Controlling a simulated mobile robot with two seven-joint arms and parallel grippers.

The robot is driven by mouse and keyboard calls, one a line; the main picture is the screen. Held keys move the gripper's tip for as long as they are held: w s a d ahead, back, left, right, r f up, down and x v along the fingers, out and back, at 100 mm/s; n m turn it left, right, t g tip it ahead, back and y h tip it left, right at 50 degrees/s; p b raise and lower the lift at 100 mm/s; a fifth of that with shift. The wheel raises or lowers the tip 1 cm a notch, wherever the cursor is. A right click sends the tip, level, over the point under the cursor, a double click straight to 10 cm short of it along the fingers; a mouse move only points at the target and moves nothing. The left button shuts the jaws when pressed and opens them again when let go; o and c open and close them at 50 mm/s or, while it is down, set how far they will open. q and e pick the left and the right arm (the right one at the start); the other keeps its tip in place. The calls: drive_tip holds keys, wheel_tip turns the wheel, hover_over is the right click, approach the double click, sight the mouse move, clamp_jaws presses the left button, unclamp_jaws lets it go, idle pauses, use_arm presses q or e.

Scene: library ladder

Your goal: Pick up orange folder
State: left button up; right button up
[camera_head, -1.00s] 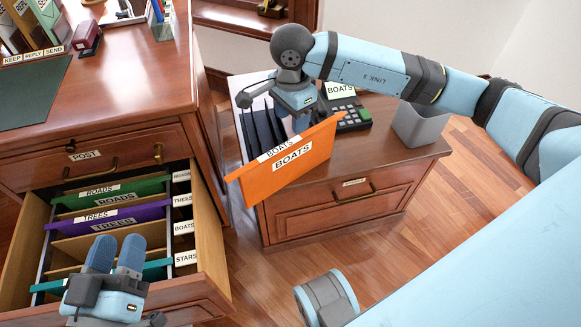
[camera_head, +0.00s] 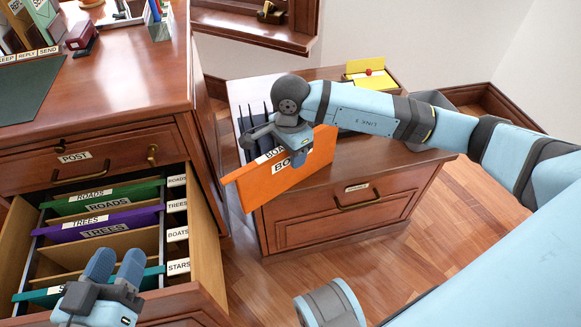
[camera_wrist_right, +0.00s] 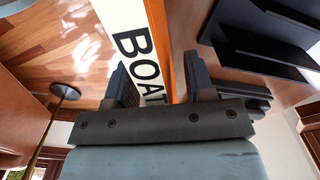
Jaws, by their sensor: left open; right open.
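The orange folder (camera_head: 263,182), labelled BOATS, stands tilted at the front left of the small cabinet's top. Its left end sticks out past the cabinet's edge. My right gripper (camera_head: 284,147) is at the folder's upper edge and hides part of its label. In the right wrist view the open fingers (camera_wrist_right: 160,82) are on either side of the folder (camera_wrist_right: 166,25), with its white label between them. I cannot tell whether either finger touches it. My left gripper (camera_head: 114,264) is open and empty above the front of the open drawer (camera_head: 205,215).
The drawer holds a green ROADS folder (camera_head: 110,197), a purple TREES folder (camera_head: 105,224) and a teal folder (camera_head: 40,296). Dark upright dividers (camera_head: 247,128) stand behind the orange folder. A yellow item (camera_head: 372,80) is at the cabinet's back. The desk (camera_head: 110,85) is at left.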

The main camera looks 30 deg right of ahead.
drive_tip(key=shift+r, duration=0.1)
drive_tip(key=shift+c, duration=0.2)
clamp_jaws()
